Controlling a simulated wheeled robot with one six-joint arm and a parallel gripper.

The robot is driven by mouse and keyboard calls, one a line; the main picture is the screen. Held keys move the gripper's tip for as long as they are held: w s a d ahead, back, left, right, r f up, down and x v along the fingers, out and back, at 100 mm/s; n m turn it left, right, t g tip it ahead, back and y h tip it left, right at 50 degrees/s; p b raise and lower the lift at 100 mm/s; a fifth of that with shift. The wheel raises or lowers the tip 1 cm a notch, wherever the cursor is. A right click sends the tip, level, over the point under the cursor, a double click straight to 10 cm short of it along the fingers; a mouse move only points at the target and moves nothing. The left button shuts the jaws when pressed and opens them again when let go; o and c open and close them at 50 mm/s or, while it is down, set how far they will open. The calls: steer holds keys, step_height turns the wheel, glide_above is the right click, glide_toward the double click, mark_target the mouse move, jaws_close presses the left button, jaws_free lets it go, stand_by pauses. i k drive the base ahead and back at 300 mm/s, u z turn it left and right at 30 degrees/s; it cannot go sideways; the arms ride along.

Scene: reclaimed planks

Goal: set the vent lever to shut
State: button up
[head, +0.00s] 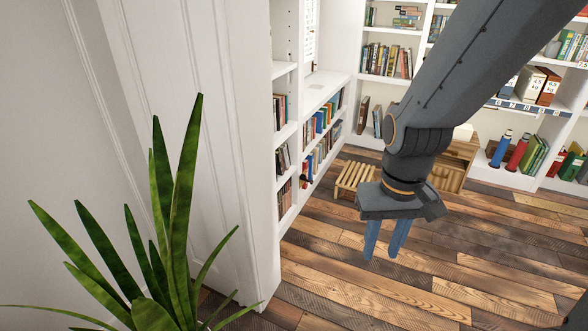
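I cannot make out a vent lever in the head view. My gripper (381,254) hangs from my arm at the centre right, above the plank floor. Its two blue fingers point down with a narrow gap between them, and floor shows in the gap. Nothing is held between them. The fingers touch nothing that I can see.
White bookshelves (288,69) line the left and back. A slatted wooden stool (355,176) and a wooden crate (450,174) stand behind my gripper. A green plant (172,230) fills the lower left by a white panelled wall (195,130). The plank floor (440,270) is clear.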

mark_target(303, 178)
steer(key=i, duration=0.55)
steer(key=z, duration=0.5)
steer(key=i, duration=1.5)
steer(key=u, duration=0.25)
